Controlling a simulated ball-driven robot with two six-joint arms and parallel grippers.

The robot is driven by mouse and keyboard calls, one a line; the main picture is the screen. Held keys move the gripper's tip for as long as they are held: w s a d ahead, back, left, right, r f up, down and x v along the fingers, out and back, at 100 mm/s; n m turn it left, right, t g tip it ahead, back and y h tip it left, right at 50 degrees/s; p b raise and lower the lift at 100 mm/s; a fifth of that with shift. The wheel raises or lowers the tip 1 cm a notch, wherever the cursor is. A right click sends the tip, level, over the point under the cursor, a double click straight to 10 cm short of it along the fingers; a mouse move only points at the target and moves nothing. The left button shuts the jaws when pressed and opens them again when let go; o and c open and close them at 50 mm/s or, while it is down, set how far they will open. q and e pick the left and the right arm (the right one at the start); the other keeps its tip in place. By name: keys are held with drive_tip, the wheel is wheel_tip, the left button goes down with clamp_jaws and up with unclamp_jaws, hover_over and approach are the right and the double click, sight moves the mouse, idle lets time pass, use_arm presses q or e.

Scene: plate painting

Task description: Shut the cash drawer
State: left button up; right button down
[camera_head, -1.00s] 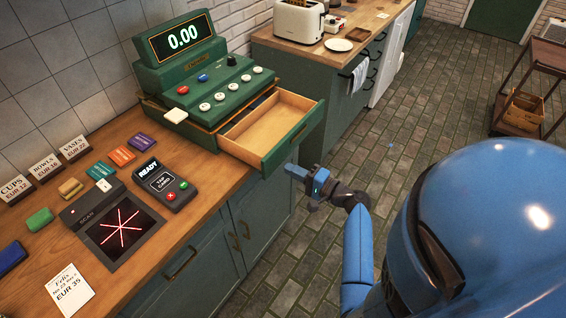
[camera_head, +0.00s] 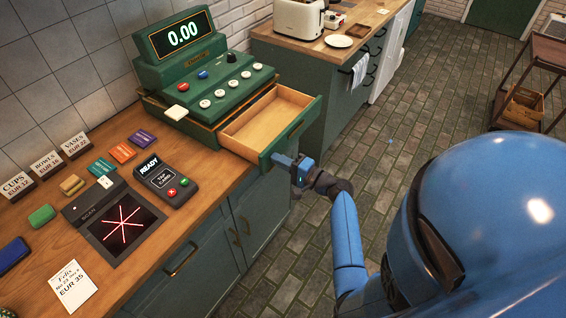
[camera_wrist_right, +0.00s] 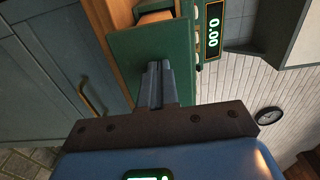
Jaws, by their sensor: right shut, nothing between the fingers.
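The green cash register (camera_head: 205,75) stands on the wooden counter and its display reads 0.00. Its cash drawer (camera_head: 292,141) is pulled out, with a green front and a bare wooden inside that looks empty. My right gripper (camera_head: 277,158) is shut and empty, its fingertips at the lower part of the drawer front. In the right wrist view the shut fingers (camera_wrist_right: 155,68) point at the green drawer front (camera_wrist_right: 125,48) and overlap it; I cannot tell for sure whether they touch. My left gripper is not in view.
The counter holds a card terminal (camera_head: 165,180), a scanner (camera_head: 120,222), price signs (camera_head: 46,164) and a paper tag (camera_head: 73,285). Teal cabinets (camera_head: 185,275) stand below. A second counter with a toaster (camera_head: 298,18) is behind.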

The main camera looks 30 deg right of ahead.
sight(226, 132)
drive_tip(key=b+x, duration=0.3)
drive_tip(key=x, duration=0.5)
drive_tip(key=b+x, duration=0.4)
drive_tip(key=x, duration=0.5)
drive_tip(key=shift+w+f, duration=0.2)
drive_tip(key=shift+w+a+b, duration=0.15)
drive_tip(key=shift+w+b, duration=0.15)
drive_tip(key=shift+b, duration=0.1)
drive_tip(key=shift+w+r, duration=0.1)
drive_tip(key=shift+r, duration=0.3)
drive_tip(key=shift+r, duration=0.1)
